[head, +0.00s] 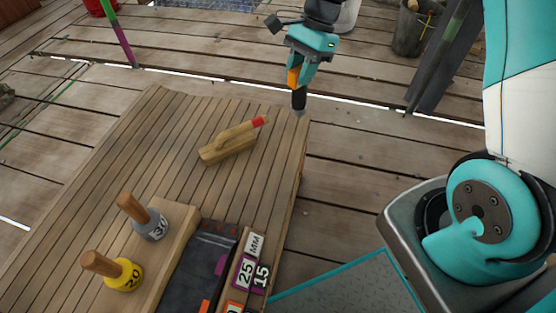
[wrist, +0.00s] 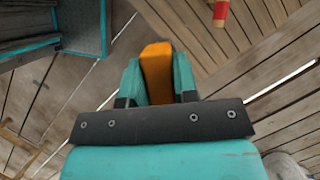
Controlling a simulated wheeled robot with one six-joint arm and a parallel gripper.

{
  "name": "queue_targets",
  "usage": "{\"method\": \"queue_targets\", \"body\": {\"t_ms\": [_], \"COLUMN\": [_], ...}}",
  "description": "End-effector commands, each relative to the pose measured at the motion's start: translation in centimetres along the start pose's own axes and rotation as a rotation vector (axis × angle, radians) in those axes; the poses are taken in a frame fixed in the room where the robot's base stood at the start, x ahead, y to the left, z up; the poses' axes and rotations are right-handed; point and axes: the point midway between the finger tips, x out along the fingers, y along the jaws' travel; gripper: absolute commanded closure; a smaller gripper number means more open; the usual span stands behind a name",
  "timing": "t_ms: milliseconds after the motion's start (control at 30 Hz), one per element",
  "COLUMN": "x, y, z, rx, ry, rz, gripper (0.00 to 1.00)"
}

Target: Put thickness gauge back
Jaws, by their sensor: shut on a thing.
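My gripper (head: 294,74) is above the far right corner of the wooden bench, shut on an orange piece (head: 293,77), probably the thickness gauge. The orange piece (wrist: 157,72) stands between the teal fingers in the wrist view. A dark, rod-like part (head: 298,99) shows below the gripper in the head view; I cannot tell if it belongs to the held piece. A dark tray (head: 190,270) with purple and orange marks lies at the near edge, beside labels reading MM, 25 and 15 (head: 249,275).
Wooden-handled weights marked 30 (head: 151,225) and 20 (head: 124,275) stand on a board left of the tray. A wooden block with a red-tipped handle (head: 228,148) lies mid-bench (head: 140,150). A bucket (head: 413,30) stands on the deck behind. The bench's far part is clear.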

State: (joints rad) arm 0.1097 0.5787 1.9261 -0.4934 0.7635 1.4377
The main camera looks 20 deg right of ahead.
Motion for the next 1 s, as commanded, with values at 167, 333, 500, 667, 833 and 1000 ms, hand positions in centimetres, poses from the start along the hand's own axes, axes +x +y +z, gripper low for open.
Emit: {"method": "queue_targets", "body": {"t_ms": [167,333,500,667,833,1000], "x": [-0.2,-0.9,-1.1,1.6,6.3,10.5], "y": [-1.4,-2.2,-2.5,-2.6,-2.6,-2.6], "z": [2.4,4.3,5.0,4.0,2.1,0.3], "rx": [0.433,0.733,0.875,0.903,0.901,0.9], "ry": [-0.003,-0.004,-0.003,-0.001,-0.001,-0.001], "rz": [-0.194,-0.322,-0.376,-0.382,-0.38,-0.379], "gripper": [1.0,1.0,1.0,1.0,1.0,1.0]}}
